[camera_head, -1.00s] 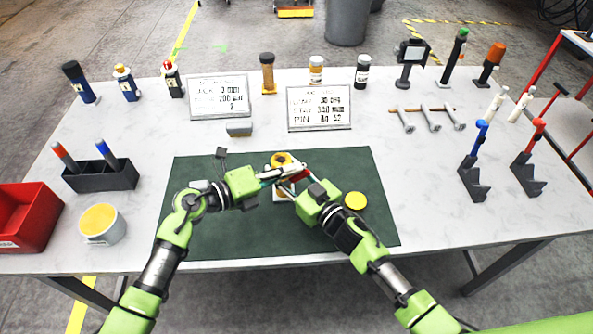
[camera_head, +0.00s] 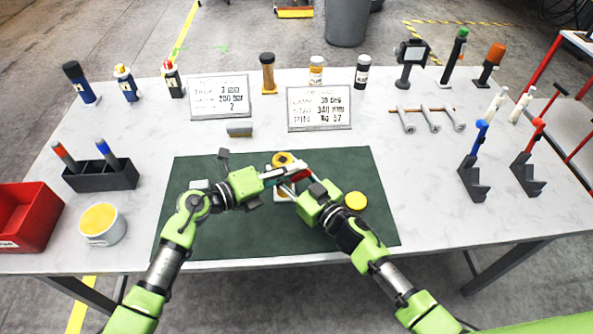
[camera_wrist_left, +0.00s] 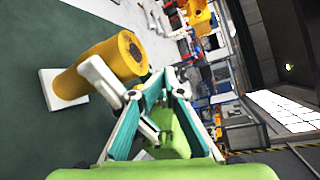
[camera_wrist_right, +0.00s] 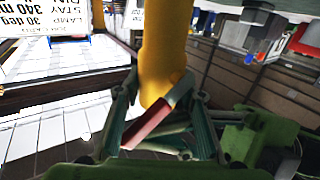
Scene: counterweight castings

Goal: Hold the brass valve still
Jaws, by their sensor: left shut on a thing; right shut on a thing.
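The brass valve (camera_head: 283,158) is a yellow cylinder standing on a small white base on the green mat. It also shows in the left wrist view (camera_wrist_left: 105,65), with a dark hole in its top.
The green mat (camera_head: 225,235) lies around the valve, with a yellow disc (camera_head: 355,201) on its right. A red bin (camera_head: 25,215), a white tub (camera_head: 102,226) and a dark holder (camera_head: 100,178) stand left. Two signs (camera_head: 319,108) stand behind. Tool stands (camera_head: 470,175) are at right.

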